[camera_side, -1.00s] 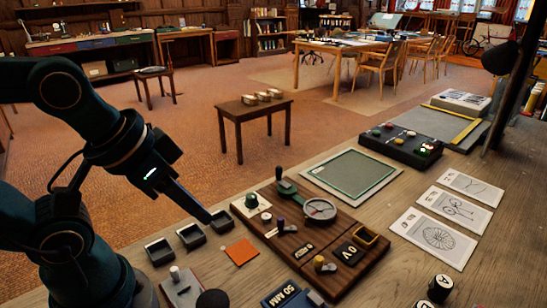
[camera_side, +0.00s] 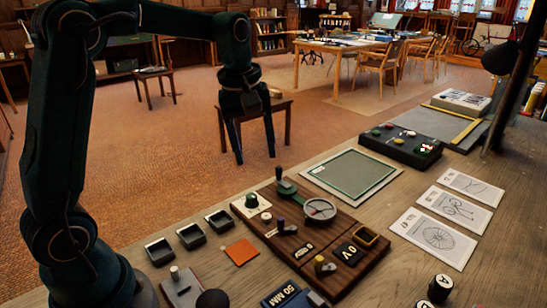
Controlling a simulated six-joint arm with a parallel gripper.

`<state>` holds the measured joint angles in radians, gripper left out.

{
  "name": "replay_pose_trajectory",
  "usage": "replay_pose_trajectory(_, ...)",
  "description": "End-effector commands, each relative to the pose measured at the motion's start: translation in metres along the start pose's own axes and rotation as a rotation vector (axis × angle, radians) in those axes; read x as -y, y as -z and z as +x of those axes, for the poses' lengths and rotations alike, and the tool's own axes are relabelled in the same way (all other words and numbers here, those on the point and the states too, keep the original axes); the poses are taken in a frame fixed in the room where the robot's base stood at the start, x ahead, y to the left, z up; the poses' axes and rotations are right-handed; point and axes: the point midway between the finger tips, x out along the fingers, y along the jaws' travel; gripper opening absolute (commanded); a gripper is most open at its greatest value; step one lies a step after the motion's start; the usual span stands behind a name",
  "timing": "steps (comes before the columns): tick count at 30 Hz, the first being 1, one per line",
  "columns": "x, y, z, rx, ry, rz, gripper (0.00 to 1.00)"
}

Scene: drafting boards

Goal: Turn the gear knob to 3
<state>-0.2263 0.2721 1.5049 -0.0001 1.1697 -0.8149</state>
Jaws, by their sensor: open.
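A dark wooden control board (camera_side: 345,285) lies on the bench with several controls. A green knob (camera_side: 251,201) sits on a white plate at its left corner. I cannot tell which is the gear knob, and no number 3 is legible. My gripper (camera_side: 255,157) is open and empty, fingers pointing down with a wide gap. It shows above the board in the picture, apart from all the controls.
A dark lever (camera_side: 279,174) stands at the board's back by a round dial (camera_side: 320,209). Small black trays (camera_side: 190,236) and an orange square (camera_side: 240,252) lie left of the board. A green mat (camera_side: 352,178), a button box (camera_side: 402,146) and drawing cards (camera_side: 434,236) lie to the right.

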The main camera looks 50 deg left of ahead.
Motion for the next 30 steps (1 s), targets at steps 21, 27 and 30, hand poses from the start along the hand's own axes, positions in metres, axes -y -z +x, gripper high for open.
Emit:
replay_pose_trajectory(21, 0.024, 0.026, 0.116, 0.128, 0.154, -0.137, 0.64)
replay_pose_trajectory(27, 0.026, 0.024, 0.132, 0.125, 0.152, -0.136, 0.64)
replay_pose_trajectory(30, 0.026, 0.024, 0.134, 0.125, 0.151, -0.136, 0.64)
